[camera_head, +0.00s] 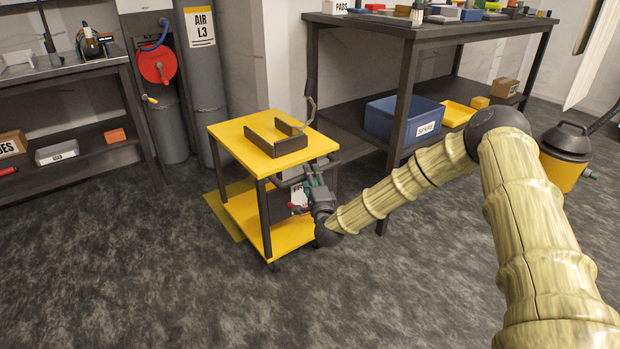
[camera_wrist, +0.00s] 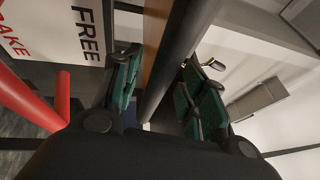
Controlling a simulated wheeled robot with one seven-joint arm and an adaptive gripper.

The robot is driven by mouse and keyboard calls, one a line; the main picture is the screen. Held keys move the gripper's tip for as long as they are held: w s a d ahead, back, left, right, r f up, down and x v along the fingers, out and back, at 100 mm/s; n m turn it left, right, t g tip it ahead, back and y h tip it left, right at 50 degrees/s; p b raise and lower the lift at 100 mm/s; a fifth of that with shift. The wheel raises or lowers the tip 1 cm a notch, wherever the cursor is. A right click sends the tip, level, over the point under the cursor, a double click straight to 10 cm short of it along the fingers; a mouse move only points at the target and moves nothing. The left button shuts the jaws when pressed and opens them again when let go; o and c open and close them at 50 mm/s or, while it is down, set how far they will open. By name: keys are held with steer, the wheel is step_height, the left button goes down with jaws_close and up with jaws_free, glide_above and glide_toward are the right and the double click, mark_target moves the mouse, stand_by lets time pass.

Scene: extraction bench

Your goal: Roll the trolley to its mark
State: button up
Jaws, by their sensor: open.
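The yellow two-shelf trolley (camera_head: 232,133) stands on dark legs in the middle of the head view. A flat yellow floor mark (camera_head: 222,214) shows at its left side, partly hidden by the trolley. My gripper (camera_head: 312,177) is at the trolley's near right end, by its grey handle (camera_head: 330,163). In the wrist view a dark bar (camera_wrist: 182,45), apparently the handle, runs between the open green-padded fingers (camera_wrist: 160,85). A red lever (camera_wrist: 63,95) and a sign reading FREE (camera_wrist: 88,30) are left of the fingers. Contact with the bar cannot be told.
A dark open bracket (camera_head: 283,146) sits on the trolley's top. A workbench (camera_head: 408,60) with a blue bin (camera_head: 392,118) stands close behind on the right. A grey cylinder (camera_head: 204,90) stands behind left. The floor in front is clear. A yellow vacuum (camera_head: 560,172) stands far right.

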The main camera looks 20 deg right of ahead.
steer(key=shift+w+r, duration=0.15)
steer(key=shift+w, duration=0.55)
jaws_close()
steer(key=shift+d, duration=0.1)
